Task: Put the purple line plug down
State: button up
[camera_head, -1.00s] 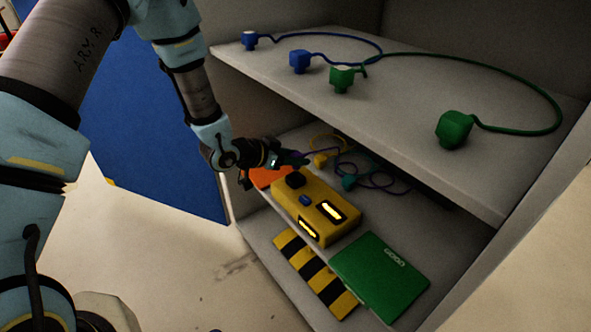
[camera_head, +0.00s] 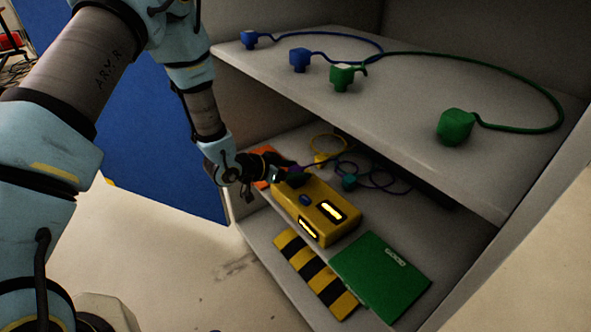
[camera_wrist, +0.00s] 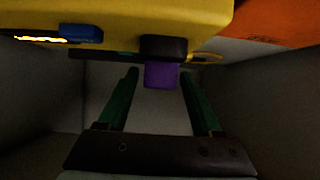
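The purple line plug (camera_wrist: 161,75) shows in the wrist view against a black block (camera_wrist: 163,47) on the yellow box (camera_wrist: 150,18). My gripper (camera_wrist: 159,73) has its two green fingers spread on either side of the plug, with a visible gap at least on the left. In the head view my gripper (camera_head: 287,180) is at the back left top of the yellow box (camera_head: 325,205), on the lower shelf, and covers its black block. Only a bit of purple shows there behind the fingers. Whether the plug is seated in the block is unclear.
Blue plugs (camera_head: 299,61) and green plugs (camera_head: 455,127) with cords lie on the upper shelf, above my gripper. A yellow plug (camera_head: 321,159) and a teal plug (camera_head: 349,182) lie behind the box. A green booklet (camera_head: 380,275) and an orange item (camera_head: 262,184) are beside it.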

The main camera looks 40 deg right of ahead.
jog(key=shift+o, duration=0.3)
jog(key=shift+r+p, duration=0.3)
jog(key=shift+r, duration=0.15)
jog(key=s+v, duration=0.1)
jog(key=v, duration=1.1)
jog(key=w+a+r+n+t+y, duration=0.35)
jog(key=w+a, duration=0.45)
jog(key=a, duration=0.3)
jog(key=w+a+r+n+t+y, duration=0.2)
jog(key=w+a+n+y, duration=0.4)
jog(key=a, duration=0.5)
jog(key=s+a+r+n+g+y, duration=0.1)
jog(key=s+a+r+n, duration=0.2)
jog(key=a, duration=0.5)
jog(key=s+a+r+n+g+y, duration=0.1)
jog(key=s+a+r+n+g, duration=0.1)
jog(key=s+a+n, duration=0.3)
jog(key=s+a+r, duration=0.1)
jog(key=a, duration=0.2)
jog(key=shift+s+a+r, duration=0.3)
jog(key=shift+r, duration=0.1)
